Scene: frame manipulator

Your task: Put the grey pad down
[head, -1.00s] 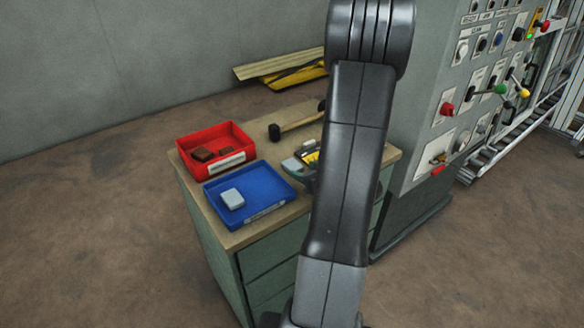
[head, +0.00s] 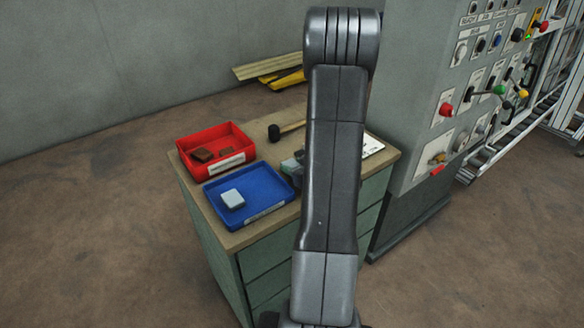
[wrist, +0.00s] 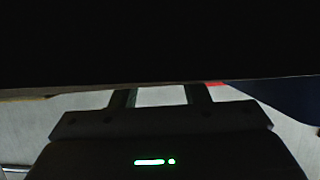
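A light grey pad (head: 232,199) lies flat in the blue tray (head: 262,212) on the cabinet top in the head view. My gripper is hidden behind my arm in the head view. In the wrist view my gripper (wrist: 160,95) shows two dark fingers standing apart. Their tips run up to a large black area that fills the upper half of that view. I cannot tell whether this is a held thing or a nearby dark surface.
The red tray (head: 240,139) with brown blocks stands behind the blue one. A black-headed mallet (head: 274,133) and a white sheet (head: 371,146) lie on the cabinet top (head: 180,172). A grey control panel (head: 415,110) rises at the right.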

